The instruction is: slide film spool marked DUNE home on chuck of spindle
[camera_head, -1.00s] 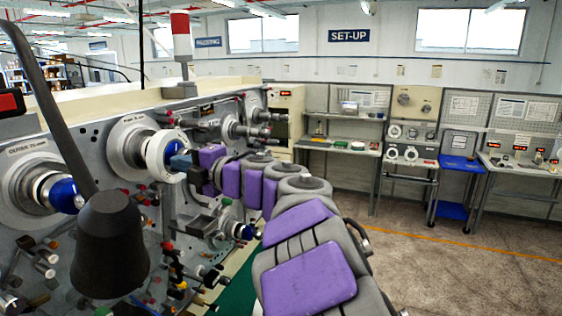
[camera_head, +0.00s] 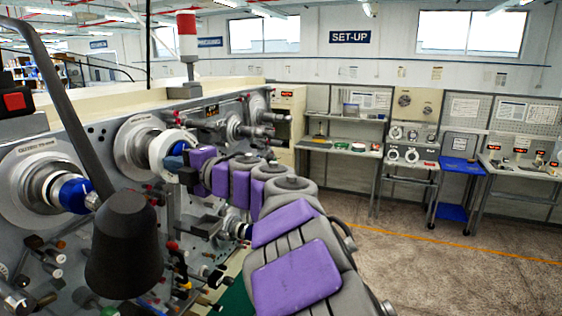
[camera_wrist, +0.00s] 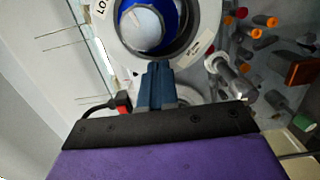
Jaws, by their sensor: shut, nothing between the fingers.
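A white ring-shaped spool (camera_head: 163,150) sits around the blue chuck of the middle spindle, in front of its round grey flange (camera_head: 127,150). In the wrist view the spool (camera_wrist: 206,30) encircles the blue chuck (camera_wrist: 165,12), whose pale end faces me. A small label on the ring's face is too blurred to read. My gripper (camera_wrist: 155,82) is shut and empty, its blue fingertips at the ring's lower rim. I cannot tell whether they touch it. In the head view my gripper (camera_head: 178,161) is just in front of the spool.
A nearer spindle with a blue chuck (camera_head: 75,193) stands at left. A dark lever knob (camera_head: 122,245) fills the near foreground. Several coloured knobs and pegs (camera_wrist: 262,25) stick out of the panel by the spool. Workbenches (camera_head: 340,147) stand at the back; the floor at right is clear.

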